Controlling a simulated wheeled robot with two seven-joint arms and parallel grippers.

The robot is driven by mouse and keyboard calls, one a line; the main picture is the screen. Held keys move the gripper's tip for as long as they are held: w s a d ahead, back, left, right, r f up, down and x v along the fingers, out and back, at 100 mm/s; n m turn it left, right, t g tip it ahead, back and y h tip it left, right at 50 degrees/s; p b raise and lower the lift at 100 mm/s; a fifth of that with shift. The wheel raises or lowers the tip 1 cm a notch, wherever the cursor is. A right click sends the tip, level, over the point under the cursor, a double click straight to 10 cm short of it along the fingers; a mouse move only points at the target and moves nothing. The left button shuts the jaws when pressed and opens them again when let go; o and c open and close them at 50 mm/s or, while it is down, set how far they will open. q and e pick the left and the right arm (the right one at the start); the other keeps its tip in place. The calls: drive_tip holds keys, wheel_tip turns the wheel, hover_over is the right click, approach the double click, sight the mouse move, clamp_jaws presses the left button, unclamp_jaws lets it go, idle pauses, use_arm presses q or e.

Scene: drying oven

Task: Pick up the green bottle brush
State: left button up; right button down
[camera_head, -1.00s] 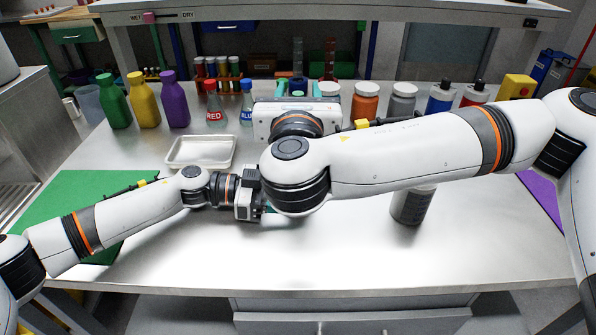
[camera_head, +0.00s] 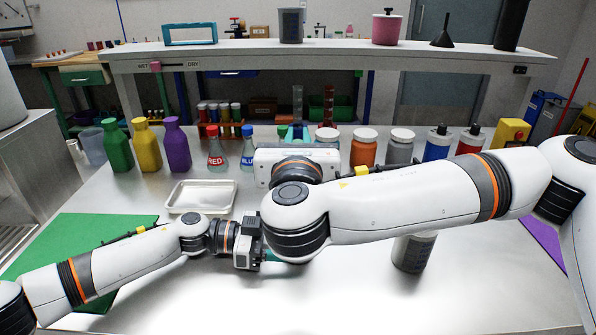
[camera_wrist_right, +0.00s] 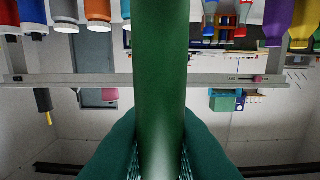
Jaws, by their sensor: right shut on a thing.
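In the right wrist view, a smooth dark green cylinder (camera_wrist_right: 160,75), which I take to be part of the green bottle brush, runs upright through the middle. The two teal fingers of my right gripper (camera_wrist_right: 160,145) press on it from both sides. No bristles show. In the head view my right gripper (camera_head: 296,132) points away toward the back of the table, and its wrist hides most of what it holds. My left gripper (camera_head: 270,257) is low over the middle of the table. Its teal fingertips are partly hidden behind my right arm, so its opening is unclear.
Green, yellow and purple bottles (camera_head: 178,147) stand at back left. Red and blue labelled flasks (camera_head: 216,153), lidded jars (camera_head: 364,152) and a test-tube rack line the back. A white tray (camera_head: 200,197), green mat (camera_head: 75,240) and grey container (camera_head: 414,253) lie nearer. A raised shelf (camera_head: 330,57) spans behind.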

wheel_tip(320, 180, up, 18)
idle(0.3)
drive_tip(key=shift+f, duration=0.15)
use_arm(q)
drive_tip(key=o, duration=0.8)
drive_tip(key=shift+a, duration=0.1)
